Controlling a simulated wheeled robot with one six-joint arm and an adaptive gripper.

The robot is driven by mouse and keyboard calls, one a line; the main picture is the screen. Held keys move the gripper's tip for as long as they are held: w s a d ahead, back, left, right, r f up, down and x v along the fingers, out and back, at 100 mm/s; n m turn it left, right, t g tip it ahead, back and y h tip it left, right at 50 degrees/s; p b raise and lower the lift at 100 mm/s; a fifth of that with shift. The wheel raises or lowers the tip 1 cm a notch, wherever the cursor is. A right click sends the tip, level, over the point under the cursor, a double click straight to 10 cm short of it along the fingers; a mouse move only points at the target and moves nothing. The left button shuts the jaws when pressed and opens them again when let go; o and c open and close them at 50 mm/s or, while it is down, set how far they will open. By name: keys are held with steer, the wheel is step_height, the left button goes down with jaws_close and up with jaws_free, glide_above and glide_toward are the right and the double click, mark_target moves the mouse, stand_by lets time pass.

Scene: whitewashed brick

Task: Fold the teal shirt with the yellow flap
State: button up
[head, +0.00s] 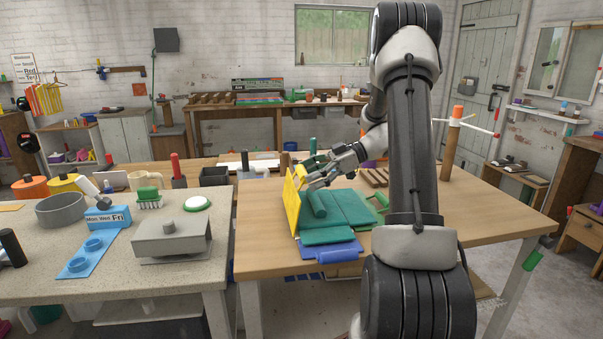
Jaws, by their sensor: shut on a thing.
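The teal shirt (345,212) lies on the wooden table, with a rolled or folded part along its left side. The yellow flap (291,203) stands steeply raised at the shirt's left edge. My gripper (306,180) is at the flap's upper right edge, above the shirt's far left part, and is shut on the yellow flap. The exact contact of the fingertips is small and partly hidden. A blue panel (338,252) shows at the near edge of the shirt. My arm hides part of the area right of the shirt.
Green pieces (380,201) lie right of the shirt, partly behind my arm. A brown slatted thing (374,177) lies behind it. A post with pegs (453,140) stands at the table's right. The left counter (110,235) holds a grey box (172,237). The table's right front is clear.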

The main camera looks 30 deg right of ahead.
steer(key=shift+s+d+f, duration=0.2)
steer(key=shift+d+f, duration=0.2)
steer(key=shift+d, duration=0.05)
steer(key=o, duration=1.4)
steer(key=shift+s+d+r, duration=0.1)
steer(key=shift+d+r, duration=0.15)
steer(key=shift+d, duration=0.25)
steer(key=v, duration=1)
steer(key=shift+s+d+r, duration=0.1)
steer(key=shift+s+d, duration=0.05)
steer(key=shift+d, duration=0.25)
